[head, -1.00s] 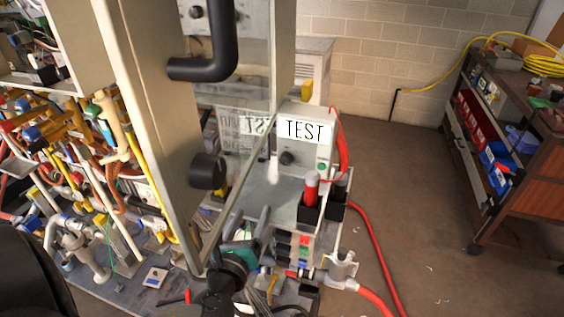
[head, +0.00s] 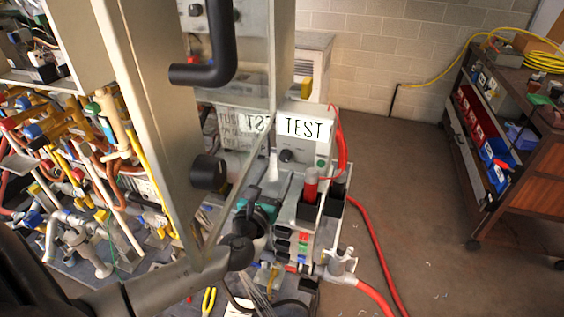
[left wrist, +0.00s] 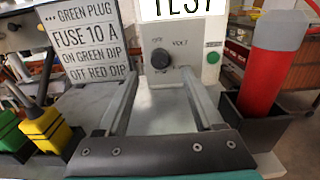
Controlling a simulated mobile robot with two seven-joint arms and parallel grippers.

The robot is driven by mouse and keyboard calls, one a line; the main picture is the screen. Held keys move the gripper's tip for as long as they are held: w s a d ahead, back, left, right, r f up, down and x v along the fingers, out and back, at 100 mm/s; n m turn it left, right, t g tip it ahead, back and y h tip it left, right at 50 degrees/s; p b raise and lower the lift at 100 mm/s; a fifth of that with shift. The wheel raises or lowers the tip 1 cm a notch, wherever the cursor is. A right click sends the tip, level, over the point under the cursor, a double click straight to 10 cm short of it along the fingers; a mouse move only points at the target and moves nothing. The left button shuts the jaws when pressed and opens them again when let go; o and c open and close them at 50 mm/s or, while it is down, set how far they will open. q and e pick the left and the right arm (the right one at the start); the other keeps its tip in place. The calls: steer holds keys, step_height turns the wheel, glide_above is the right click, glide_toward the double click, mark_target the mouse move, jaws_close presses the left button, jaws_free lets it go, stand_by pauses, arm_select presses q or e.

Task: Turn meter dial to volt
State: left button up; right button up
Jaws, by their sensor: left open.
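The meter (head: 303,150) is a pale box with a TEST label; it also shows in the left wrist view (left wrist: 205,50). Its round dark dial (head: 287,156) is on the front face. In the left wrist view the dial (left wrist: 161,58) sits below small markings, with VOLT to its upper right; its pointer direction is unclear. My left gripper (head: 264,180) is open and empty, in front of and below the meter. In the left wrist view its fingers (left wrist: 160,76) point at the dial, one on each side, apparently short of it. My right gripper is not in view.
A red probe (left wrist: 268,75) stands in a black holder (left wrist: 255,125) right of the gripper. Yellow and green plugs (left wrist: 45,125) stand at left. A FUSE 10 A sign (left wrist: 82,45) is left of the meter. A large panel with a black handle (head: 210,60) hangs nearby.

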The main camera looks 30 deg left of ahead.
mark_target(284, 159)
arm_select(q)
steer(key=shift+x, duration=2.8)
steer(key=shift+c, duration=0.2)
steer(key=shift+s, duration=0.1)
jaws_close()
